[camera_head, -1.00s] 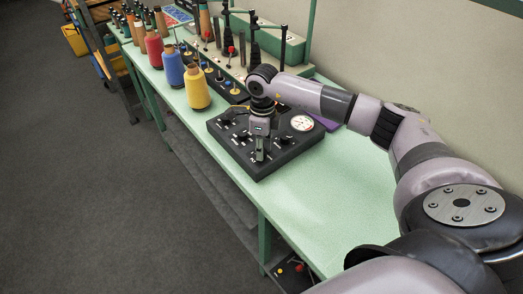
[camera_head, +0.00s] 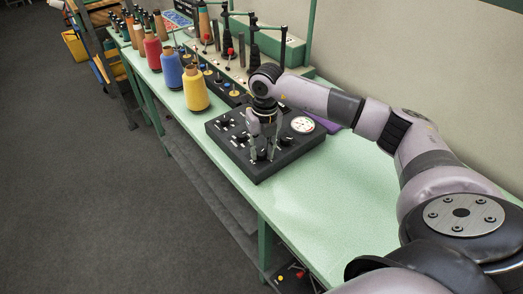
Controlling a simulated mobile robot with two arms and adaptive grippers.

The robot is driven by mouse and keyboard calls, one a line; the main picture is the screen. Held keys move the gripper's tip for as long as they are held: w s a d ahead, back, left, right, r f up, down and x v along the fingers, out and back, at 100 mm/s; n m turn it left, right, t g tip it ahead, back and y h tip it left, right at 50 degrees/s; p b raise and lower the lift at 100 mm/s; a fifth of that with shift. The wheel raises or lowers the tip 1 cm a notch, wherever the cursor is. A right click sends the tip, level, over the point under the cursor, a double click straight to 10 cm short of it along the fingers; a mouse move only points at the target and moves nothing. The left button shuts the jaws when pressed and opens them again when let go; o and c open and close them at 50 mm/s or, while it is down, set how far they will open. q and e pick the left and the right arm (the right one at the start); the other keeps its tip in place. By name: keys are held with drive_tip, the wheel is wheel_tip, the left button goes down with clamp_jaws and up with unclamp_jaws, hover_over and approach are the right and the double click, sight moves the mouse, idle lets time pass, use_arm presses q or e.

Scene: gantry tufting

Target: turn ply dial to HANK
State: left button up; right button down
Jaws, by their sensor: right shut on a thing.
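A black control panel (camera_head: 285,160) lies on the green table, with several knobs and a round white gauge (camera_head: 303,125) on its top. My right gripper (camera_head: 262,157) points down over the panel's front part, its fingertips at a knob there. The fingers stand a little apart and are shut on that knob, which they mostly hide. I cannot read the labels, so I cannot tell which knob is the ply dial or where it points. My left gripper does not show.
Yellow (camera_head: 195,91), blue (camera_head: 172,69) and red (camera_head: 152,52) yarn cones stand along the table's front edge, left of the panel. Behind them is a pale green rack (camera_head: 290,50) with posts. The green table (camera_head: 330,200) is clear right of the panel.

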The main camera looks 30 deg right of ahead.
drive_tip(key=m, duration=0.4)
drive_tip(key=shift+w+r+m+b, duration=0.1)
drive_tip(key=shift+m+b, duration=0.2)
drive_tip(key=m, duration=0.3)
drive_tip(key=shift+m, duration=0.4)
drive_tip(key=m, duration=0.3)
drive_tip(key=shift+t+b, duration=0.3)
drive_tip(key=shift+m+h, duration=0.3)
drive_tip(key=shift+m, duration=1.7)
drive_tip(key=c, duration=1.7)
unclamp_jaws()
drive_tip(key=o, duration=0.4)
drive_tip(key=shift+a, duration=0.1)
